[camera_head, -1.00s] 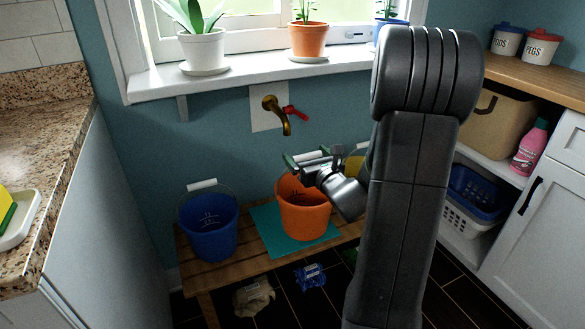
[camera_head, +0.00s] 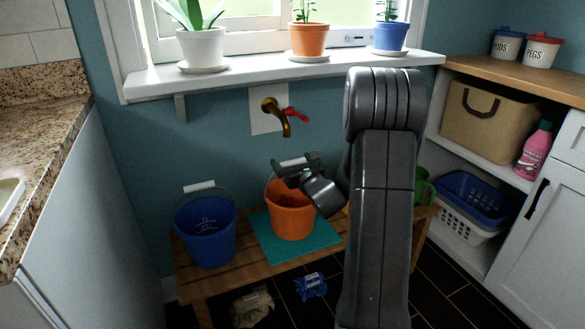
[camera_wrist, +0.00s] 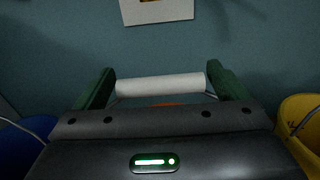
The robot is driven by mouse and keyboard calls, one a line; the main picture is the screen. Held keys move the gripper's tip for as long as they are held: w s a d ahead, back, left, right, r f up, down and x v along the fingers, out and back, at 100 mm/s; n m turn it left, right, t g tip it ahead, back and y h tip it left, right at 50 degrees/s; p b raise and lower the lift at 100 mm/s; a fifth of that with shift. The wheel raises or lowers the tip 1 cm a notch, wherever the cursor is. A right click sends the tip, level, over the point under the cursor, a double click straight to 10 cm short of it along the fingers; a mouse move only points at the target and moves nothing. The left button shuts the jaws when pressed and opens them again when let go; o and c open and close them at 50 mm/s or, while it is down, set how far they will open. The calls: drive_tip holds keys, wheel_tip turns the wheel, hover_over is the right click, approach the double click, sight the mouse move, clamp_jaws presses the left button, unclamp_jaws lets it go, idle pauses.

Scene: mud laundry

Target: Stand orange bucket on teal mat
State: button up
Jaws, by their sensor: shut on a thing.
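The orange bucket (camera_head: 290,218) is upright over the teal mat (camera_head: 262,236), which lies on a slatted wooden bench. I cannot tell whether its base touches the mat or hangs just above it. My gripper (camera_head: 297,163) is above the bucket, shut on its white handle grip. In the wrist view, the white grip (camera_wrist: 160,84) lies across between the green fingers of my gripper (camera_wrist: 160,88). A sliver of the orange bucket (camera_wrist: 163,105) shows below the grip; the rest is hidden there. My arm covers part of the bench to the right.
A blue bucket (camera_head: 206,232) stands left on the bench (camera_head: 232,276). A yellow bucket (camera_wrist: 301,122) and a green container (camera_head: 424,188) are to the right. A brass tap (camera_head: 276,113) sticks out of the wall above. Crumpled cloths (camera_head: 310,287) lie below on the floor.

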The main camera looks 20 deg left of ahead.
idle(0.3)
drive_tip(key=shift+f, duration=0.2)
drive_tip(key=o, duration=1.4)
drive_tip(key=shift+r, duration=0.25)
drive_tip(key=p+v, duration=0.2)
drive_tip(key=v, duration=1)
drive_tip(key=shift+w+a, duration=0.1)
